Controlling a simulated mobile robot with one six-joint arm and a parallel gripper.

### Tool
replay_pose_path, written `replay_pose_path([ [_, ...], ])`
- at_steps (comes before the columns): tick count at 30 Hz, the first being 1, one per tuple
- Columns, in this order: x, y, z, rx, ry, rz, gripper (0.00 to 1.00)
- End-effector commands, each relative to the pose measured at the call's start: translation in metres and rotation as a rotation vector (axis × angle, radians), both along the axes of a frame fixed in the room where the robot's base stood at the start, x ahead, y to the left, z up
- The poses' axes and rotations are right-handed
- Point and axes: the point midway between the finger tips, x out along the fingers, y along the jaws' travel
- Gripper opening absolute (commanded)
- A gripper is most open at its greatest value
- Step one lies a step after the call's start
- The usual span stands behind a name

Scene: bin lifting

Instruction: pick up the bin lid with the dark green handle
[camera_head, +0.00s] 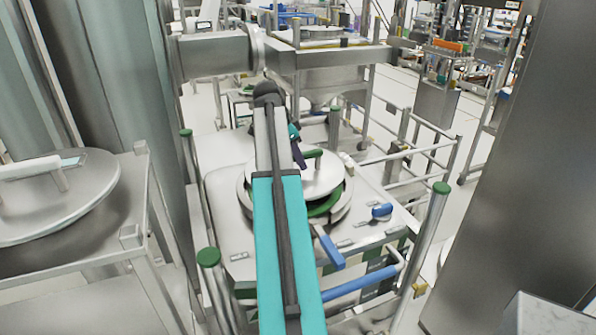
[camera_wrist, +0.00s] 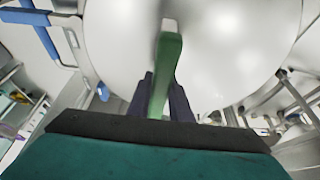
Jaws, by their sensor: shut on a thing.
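The round, pale metal bin lid (camera_head: 325,180) shows in the head view, over the round opening of a metal bin top (camera_head: 225,195). A green rim (camera_head: 325,206) shows just below the lid's near right edge, so the lid does not cover the opening fully. Its dark green handle (camera_head: 314,154) is partly hidden behind my gripper (camera_head: 298,152). In the wrist view the lid (camera_wrist: 225,60) fills the upper middle. The green handle (camera_wrist: 167,62) runs between the dark fingers of my gripper (camera_wrist: 164,98), which is shut on it.
Another round lid with a pale handle (camera_head: 60,195) lies at the left on a metal frame. Green-capped posts (camera_head: 440,188), rails and blue handles (camera_head: 330,250) stand around the bin. A large grey column (camera_head: 495,150) stands at the right. Pale floor shows beyond the rails.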

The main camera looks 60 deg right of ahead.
Motion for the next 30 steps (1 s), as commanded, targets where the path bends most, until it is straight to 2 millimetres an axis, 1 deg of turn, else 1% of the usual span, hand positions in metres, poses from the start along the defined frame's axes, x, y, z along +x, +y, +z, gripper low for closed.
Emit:
replay_pose_path([
  [1, 0.001, -0.002, 0.008, -0.007, -0.001, 0.0, 0.0],
  [6, 0.001, -0.002, 0.024, -0.006, -0.001, 0.0, 0.0],
  [12, 0.0, -0.001, 0.038, -0.005, 0.0, -0.001, 0.0],
  [18, 0.0, -0.001, 0.044, -0.005, 0.0, 0.0, 0.0],
  [30, 0.0, -0.001, 0.044, -0.005, 0.0, 0.0, 0.0],
])
